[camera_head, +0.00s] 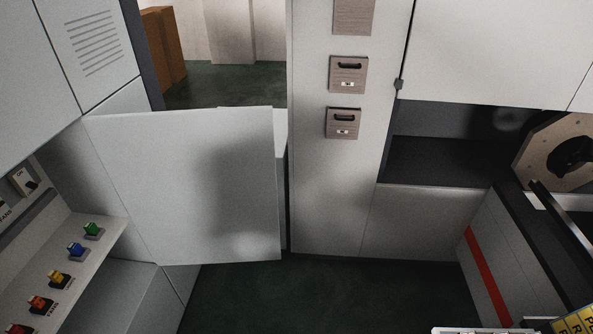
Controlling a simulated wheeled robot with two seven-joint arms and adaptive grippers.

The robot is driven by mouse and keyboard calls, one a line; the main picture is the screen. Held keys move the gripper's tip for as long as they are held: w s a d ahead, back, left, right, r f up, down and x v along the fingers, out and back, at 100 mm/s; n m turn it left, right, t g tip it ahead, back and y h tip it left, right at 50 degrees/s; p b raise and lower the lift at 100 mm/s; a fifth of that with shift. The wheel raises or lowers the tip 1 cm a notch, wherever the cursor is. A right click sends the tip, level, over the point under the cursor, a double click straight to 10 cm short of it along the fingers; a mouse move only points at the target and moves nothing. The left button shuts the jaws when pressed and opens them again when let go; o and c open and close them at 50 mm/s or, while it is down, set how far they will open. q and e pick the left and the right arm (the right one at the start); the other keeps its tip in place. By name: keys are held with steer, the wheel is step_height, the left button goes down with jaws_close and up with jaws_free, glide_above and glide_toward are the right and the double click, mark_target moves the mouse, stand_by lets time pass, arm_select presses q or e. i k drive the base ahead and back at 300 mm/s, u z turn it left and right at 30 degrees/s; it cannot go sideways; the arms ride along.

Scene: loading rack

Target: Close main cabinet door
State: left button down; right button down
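A plain white door panel (175,190), apparently the main cabinet door, stands open left of the middle in the head view. Its left edge meets the left cabinet (60,165), where the hinge seems to be. Its right edge hangs free over the dark floor, close to the tall white cabinet (335,200). I cannot tell whether the two touch. A soft shadow falls on the right half of the panel. Neither of my grippers shows in this view.
A control shelf with several coloured buttons (78,248) juts out at the lower left. At right are a dark recess (435,160), a tan plate with a dark round centre (565,150) and a red-striped panel (486,275). Dark green floor (300,295) lies open at the bottom middle.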

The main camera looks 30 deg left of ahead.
mark_target(198, 187)
steer(key=u, duration=0.15)
steer(key=i, duration=0.65)
steer(key=u, duration=1.1)
steer(key=i, duration=0.55)
steer(key=u, duration=0.6)
